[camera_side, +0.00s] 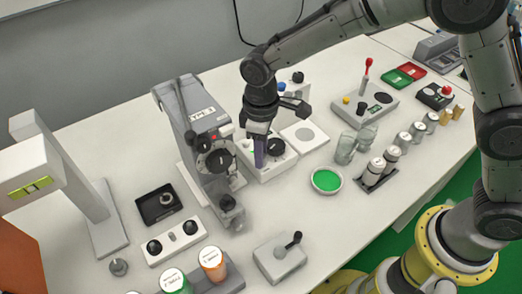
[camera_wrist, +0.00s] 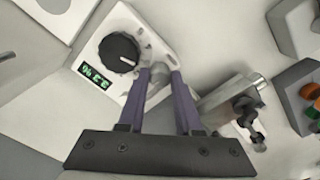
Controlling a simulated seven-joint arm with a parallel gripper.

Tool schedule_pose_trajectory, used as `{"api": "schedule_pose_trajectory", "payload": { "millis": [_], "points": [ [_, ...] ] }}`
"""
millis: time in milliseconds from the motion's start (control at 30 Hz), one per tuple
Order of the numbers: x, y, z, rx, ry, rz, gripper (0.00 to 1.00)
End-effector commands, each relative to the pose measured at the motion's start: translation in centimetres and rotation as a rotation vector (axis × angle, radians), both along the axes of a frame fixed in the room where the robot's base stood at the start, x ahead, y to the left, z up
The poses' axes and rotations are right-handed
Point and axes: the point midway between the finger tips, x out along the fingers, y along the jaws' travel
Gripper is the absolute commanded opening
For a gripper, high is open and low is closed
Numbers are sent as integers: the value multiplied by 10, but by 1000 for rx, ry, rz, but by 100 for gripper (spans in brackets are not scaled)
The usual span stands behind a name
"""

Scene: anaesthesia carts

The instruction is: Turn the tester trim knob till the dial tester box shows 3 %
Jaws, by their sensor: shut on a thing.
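The dial tester box (camera_side: 268,172) is a white box near the middle of the bench. In the wrist view the same box (camera_wrist: 136,24) shows a large black dial (camera_wrist: 118,52) with a white pointer and a green display (camera_wrist: 94,80). The display is turned in this view and seems to read 3.3 %, but the point is hard to make out. My gripper (camera_wrist: 160,74), with purple fingers, points down at the box and is shut on a small pale knob (camera_wrist: 158,84), seemingly the tester trim knob. The fingers partly hide it. In the side view my gripper (camera_side: 259,160) hides part of the box.
A grey machine (camera_side: 180,115) with a black dial stands close left of the tester box. A white plate (camera_side: 304,138) lies to its right. A green dish (camera_side: 327,181) and glass jars (camera_side: 346,148) stand further right. Bare bench lies in front of the box.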

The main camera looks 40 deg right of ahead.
Motion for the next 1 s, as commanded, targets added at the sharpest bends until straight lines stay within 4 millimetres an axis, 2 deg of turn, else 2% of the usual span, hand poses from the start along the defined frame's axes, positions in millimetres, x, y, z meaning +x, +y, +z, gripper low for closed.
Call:
{"api": "schedule_pose_trajectory", "payload": {
  "millis": [700, 1000],
  "points": [
    [1, 1, 2, 3, -4, -597, 0],
    [1, 0, 2, 3, -3, -786, 0]
  ]
}}
